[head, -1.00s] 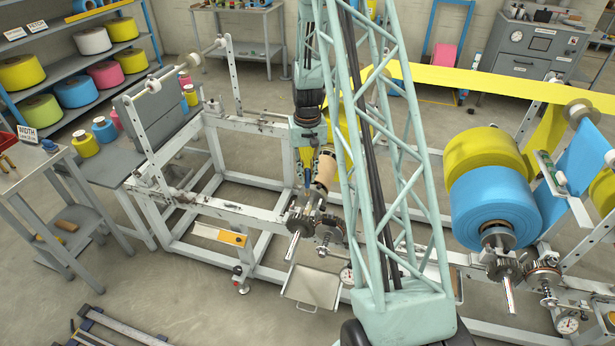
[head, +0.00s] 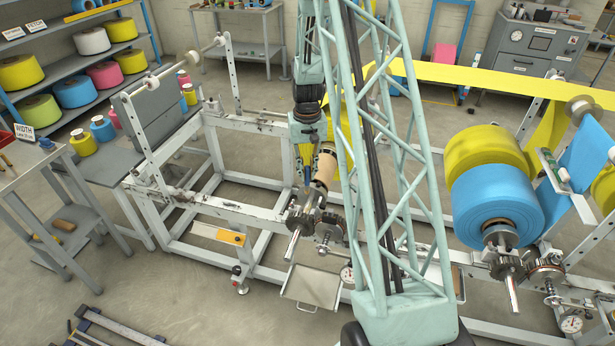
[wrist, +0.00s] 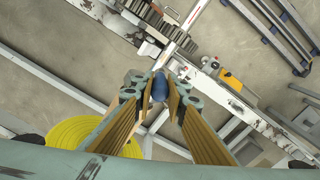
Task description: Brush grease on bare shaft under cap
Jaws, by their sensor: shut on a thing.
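My gripper (wrist: 161,84) is shut on a blue, rounded handle (wrist: 160,91), seen end-on between the fingertips in the wrist view. The handle's far end is hidden, so I cannot tell whether its tip touches anything. In the head view my gripper (head: 308,168) points down just above a toothed gear (head: 299,219) on the near side of the white frame. A bare silver shaft (head: 292,245) sticks out from this gear; it also shows as a bright bar (wrist: 178,42) beyond the handle in the wrist view. I cannot make out a cap or grease.
A second gear (head: 330,227) and a tan roll (head: 325,166) sit close to my gripper. A metal tray (head: 312,287) lies below the gears. The white frame (head: 235,208) runs left. Large yellow (head: 487,153) and blue rolls (head: 499,203) stand right.

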